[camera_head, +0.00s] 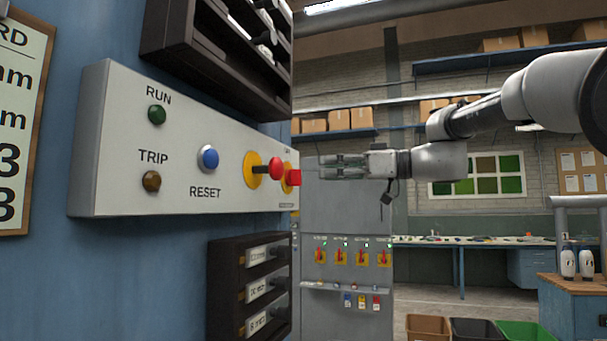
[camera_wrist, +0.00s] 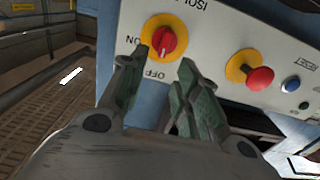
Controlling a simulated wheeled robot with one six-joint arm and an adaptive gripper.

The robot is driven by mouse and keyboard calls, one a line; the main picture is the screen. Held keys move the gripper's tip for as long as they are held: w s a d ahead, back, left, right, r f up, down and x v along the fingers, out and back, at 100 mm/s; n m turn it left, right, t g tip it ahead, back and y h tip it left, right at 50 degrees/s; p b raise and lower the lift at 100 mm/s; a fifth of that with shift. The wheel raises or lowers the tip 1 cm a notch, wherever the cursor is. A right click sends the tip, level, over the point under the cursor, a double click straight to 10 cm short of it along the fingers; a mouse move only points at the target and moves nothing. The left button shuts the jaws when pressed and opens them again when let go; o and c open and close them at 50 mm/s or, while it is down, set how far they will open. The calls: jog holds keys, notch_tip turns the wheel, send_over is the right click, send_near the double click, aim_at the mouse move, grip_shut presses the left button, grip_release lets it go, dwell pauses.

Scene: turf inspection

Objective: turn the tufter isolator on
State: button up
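The tufter isolator (camera_wrist: 168,39) is a red rotary knob on a round yellow plate, on a light grey panel (camera_wrist: 215,30). ON is printed left of it and OFF below it in the wrist view. A pale mark on the knob seems to face the OFF side. In the head view the isolator (camera_head: 292,178) shows edge-on at the panel's far end. My gripper (camera_wrist: 163,60) is open and empty, its two fingers on either side of the knob's lower edge in the picture. In the head view my gripper (camera_head: 325,167) points at the panel, apart from it.
Beside the isolator are a red mushroom button (camera_head: 276,168) on a yellow disc, a blue RESET button (camera_head: 208,157), and RUN (camera_head: 157,115) and TRIP (camera_head: 151,181) lamps. Dark racks sit above (camera_head: 215,50) and below (camera_head: 250,285). A grey cabinet (camera_head: 345,215) with several switches stands behind.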

aim_at(296, 178)
jog(key=x, duration=0.7)
jog(key=shift+a, duration=0.25)
jog(key=shift+f, duration=0.1)
jog(key=shift+c, duration=0.5)
grip_shut()
